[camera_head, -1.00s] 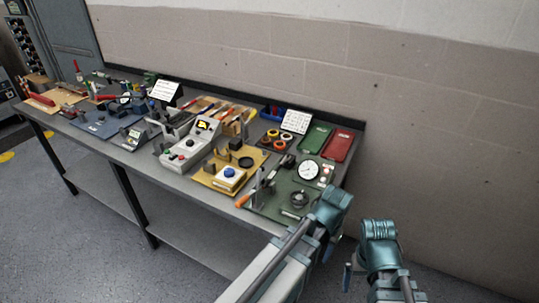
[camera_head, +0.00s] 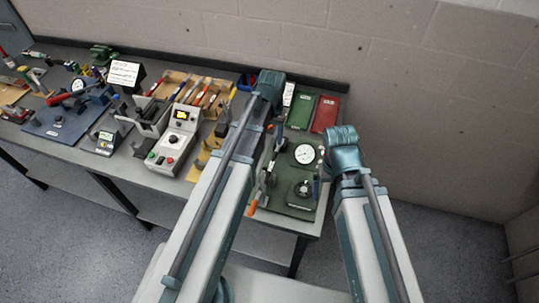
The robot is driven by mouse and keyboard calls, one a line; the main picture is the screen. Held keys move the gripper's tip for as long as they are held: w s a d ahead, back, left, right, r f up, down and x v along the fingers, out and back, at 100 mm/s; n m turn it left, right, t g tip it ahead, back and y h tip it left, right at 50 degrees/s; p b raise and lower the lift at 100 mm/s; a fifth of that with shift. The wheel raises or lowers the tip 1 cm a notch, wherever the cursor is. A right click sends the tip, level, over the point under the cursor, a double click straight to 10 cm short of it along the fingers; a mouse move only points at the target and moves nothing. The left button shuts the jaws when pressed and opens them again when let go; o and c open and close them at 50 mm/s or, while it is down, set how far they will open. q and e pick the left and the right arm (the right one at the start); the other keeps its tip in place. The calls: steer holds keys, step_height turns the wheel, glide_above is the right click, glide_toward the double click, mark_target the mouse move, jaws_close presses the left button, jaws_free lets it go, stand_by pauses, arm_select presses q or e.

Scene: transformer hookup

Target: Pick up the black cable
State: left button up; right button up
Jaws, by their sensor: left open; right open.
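I cannot pick out the black cable for certain; the part of the yellow board (camera_head: 203,160) where a dark ring lay earlier is now behind my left arm. My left gripper (camera_head: 271,127) is open, over the table between the yellow board and the green board, and mostly hidden by its own wrist. My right gripper (camera_head: 322,168) is open at the right edge of the green board (camera_head: 284,200), near the white dial gauge (camera_head: 304,154). Neither gripper shows anything held.
The grey control box (camera_head: 173,140) stands left of my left arm. A green tray (camera_head: 300,111) and a red tray (camera_head: 326,114) lie at the back right. A wooden tool tray (camera_head: 190,90) and a blue board (camera_head: 58,121) are further left. The wall runs behind the table.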

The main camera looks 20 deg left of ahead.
mark_target(272, 163)
arm_select(q)
step_height(272, 163, down, 14)
steer(key=b, duration=1.4)
steer(key=shift+d, duration=0.15)
arm_select(e)
step_height(272, 163, down, 14)
steer(key=shift+d, duration=0.1)
steer(key=shift+r, duration=0.1)
arm_select(q)
steer(key=shift+s+r, duration=0.1)
jaws_close()
